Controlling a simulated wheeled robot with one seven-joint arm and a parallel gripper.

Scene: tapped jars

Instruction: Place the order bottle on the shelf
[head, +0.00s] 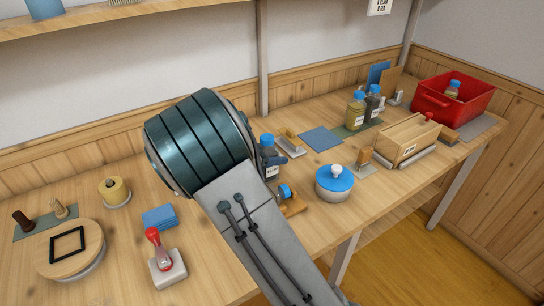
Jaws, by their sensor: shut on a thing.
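A blue-capped bottle (267,140) with a white label shows just right of my arm, over the table. My gripper (274,158) is mostly hidden behind my arm; a dark part of it lies against this bottle and appears shut on it. Whether the bottle touches the table cannot be told. A wooden shelf (150,12) runs along the wall at the upper left. Two more blue-capped bottles, one yellowish (355,110) and one dark (373,103), stand on a green mat at the back right. Another bottle (453,89) stands in a red crate (433,101).
A blue container (45,8) stands on the shelf's left part. On the table (105,220) are a blue-lidded jar (334,184), a wooden box (407,140), a red-handled stamp (166,262), a round wooden-lidded jar (70,250) and blue cloths (160,217). A post (263,60) rises behind.

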